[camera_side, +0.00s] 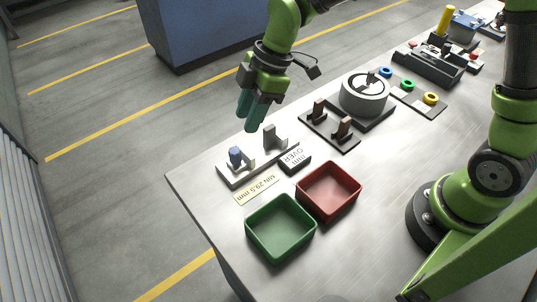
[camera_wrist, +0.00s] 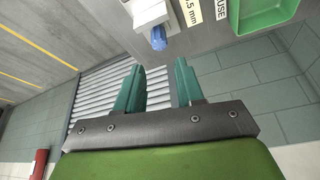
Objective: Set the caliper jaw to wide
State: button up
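The caliper (camera_side: 250,170) is a pale grey base near the table's left edge with two upright grey jaws. A blue knob (camera_side: 236,154) sits at its left jaw, and the right jaw (camera_side: 270,137) stands apart from it with a gap between. In the wrist view the blue knob (camera_wrist: 158,38) shows at the top, beside a pale block of the caliper (camera_wrist: 147,12). My gripper (camera_side: 250,121) hangs above and behind the caliper, touching nothing. In the wrist view its teal fingers (camera_wrist: 160,67) are spread with nothing between them.
A label reading "MIN 29.5 mm" (camera_side: 256,189) and a small block marked "OVER" (camera_side: 294,159) lie in front. A green bin (camera_side: 281,257) and red bin (camera_side: 331,217) stand nearer the front. Dark stands (camera_side: 330,140) and a round grey pump part (camera_side: 364,103) are to the right.

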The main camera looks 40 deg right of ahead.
jog(key=v, duration=0.6)
jog(key=s+d+r+m+t+h, duration=0.1)
jog(key=s+d+r+m+t, duration=0.1)
jog(key=s+d+m, duration=0.5)
jog(key=s+d+r+m+t+h, duration=0.1)
jog(key=s+d+r+m+t, duration=0.2)
jog(key=s+d+m, duration=0.4)
jog(key=d+m+t, duration=0.1)
jog(key=d+m, duration=0.1)
jog(key=m, duration=0.3)
jog(key=shift+d, duration=0.2)
